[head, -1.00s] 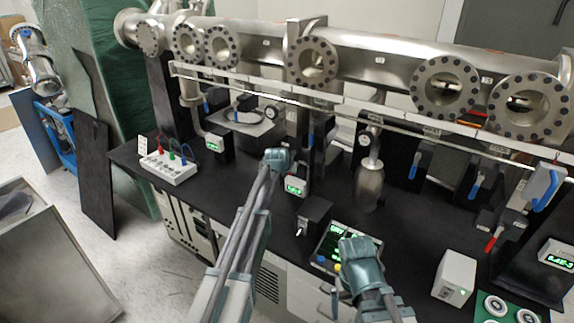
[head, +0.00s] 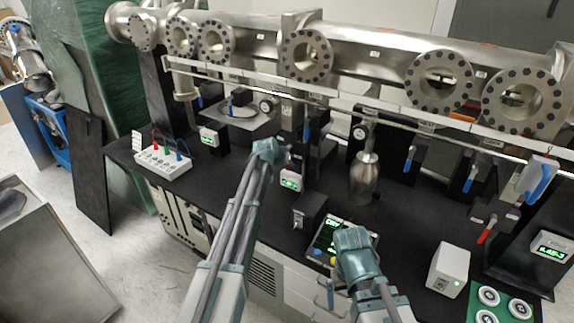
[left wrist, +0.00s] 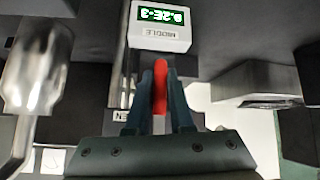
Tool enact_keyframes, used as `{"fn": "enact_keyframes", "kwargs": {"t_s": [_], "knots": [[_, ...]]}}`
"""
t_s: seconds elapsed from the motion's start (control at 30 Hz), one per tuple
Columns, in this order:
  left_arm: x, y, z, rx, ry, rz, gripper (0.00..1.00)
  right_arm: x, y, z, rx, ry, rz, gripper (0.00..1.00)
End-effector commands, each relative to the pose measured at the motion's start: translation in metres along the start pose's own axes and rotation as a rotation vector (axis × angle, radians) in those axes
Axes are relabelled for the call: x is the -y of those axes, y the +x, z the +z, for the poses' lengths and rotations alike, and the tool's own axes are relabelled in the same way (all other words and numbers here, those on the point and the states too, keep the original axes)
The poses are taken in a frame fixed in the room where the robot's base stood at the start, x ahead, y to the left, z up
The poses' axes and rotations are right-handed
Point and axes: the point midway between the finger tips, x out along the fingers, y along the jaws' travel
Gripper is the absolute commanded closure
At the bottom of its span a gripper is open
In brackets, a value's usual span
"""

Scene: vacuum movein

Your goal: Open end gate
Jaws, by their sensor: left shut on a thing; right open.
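In the left wrist view, a red lever handle (left wrist: 160,88) stands between the fingers of my left gripper (left wrist: 160,100), which is shut on it. A white readout box marked MIDDLE (left wrist: 162,28) is just beyond the handle. In the head view, my left gripper (head: 268,150) is at the bench, left of a small green readout (head: 290,180); its fingertips and the handle are hidden there. Another red handle (head: 487,230) lies at the right of the bench, apart from both grippers. My right gripper (head: 352,240) is open over the front edge near a control panel; its fingers are hardly visible.
A long steel tube with round flanges (head: 306,55) spans the back. Blue-handled levers (head: 471,178) hang below it. A steel bottle (head: 364,180) stands mid-bench. A white box (head: 449,270) and a green panel with round gauges (head: 500,300) are at right front. Bare black bench (head: 410,230) lies between.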

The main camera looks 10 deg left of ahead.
Motion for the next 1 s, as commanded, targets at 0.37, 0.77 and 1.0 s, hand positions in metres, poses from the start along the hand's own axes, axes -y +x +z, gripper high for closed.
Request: {"fn": "enact_keyframes", "kwargs": {"t_s": [0.37, 0.77, 1.0], "knots": [[-0.007, 0.0, 0.003, 0.007, 0.0, 0.011, 0.52, 0.0, 0.0, 0.0, 0.0, 0.0, 0.0, 0.04], [-0.004, -0.005, 0.001, 0.005, 0.0, 0.007, 0.52, 0.0, -0.004, 0.0, 0.0, 0.0, 0.0, 0.04], [-0.005, -0.03, -0.001, 0.005, 0.0, 0.006, 0.52, -0.002, -0.023, 0.001, 0.0, 0.0, 0.0, 0.04]]}}
